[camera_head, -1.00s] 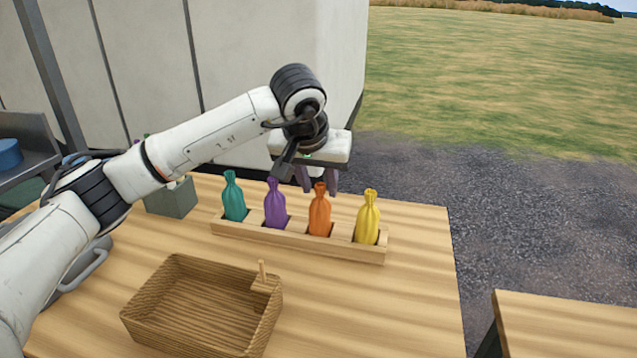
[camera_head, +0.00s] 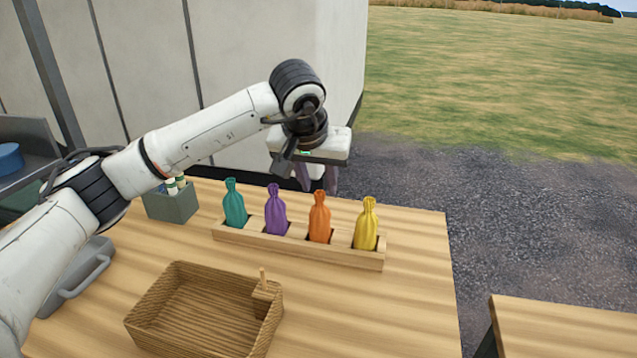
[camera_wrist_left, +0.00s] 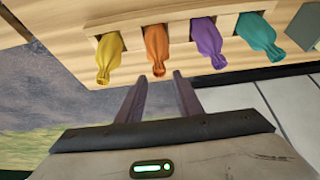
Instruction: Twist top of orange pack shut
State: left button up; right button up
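The orange pack (camera_head: 319,218) stands upright in a slot of the wooden rack (camera_head: 290,252), between the purple pack (camera_head: 275,210) and the yellow pack (camera_head: 366,224). The teal pack (camera_head: 234,204) stands at the rack's left end. My left gripper (camera_head: 317,187) is above and behind the rack, close to the orange pack's top in the picture. My right gripper is not in view.
A wicker basket (camera_head: 150,318) with a small upright peg sits at the table's front. A grey-green box (camera_head: 172,206) with bottles stands left of the rack. The table (camera_head: 400,310) is bare to the right of the basket. A second table (camera_head: 570,325) is at the lower right.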

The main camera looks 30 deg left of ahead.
pick_arm(q)
notch_tip(320, 180, up, 3)
jog(key=shift+f+p, duration=0.1)
jog(key=shift+p, duration=0.7)
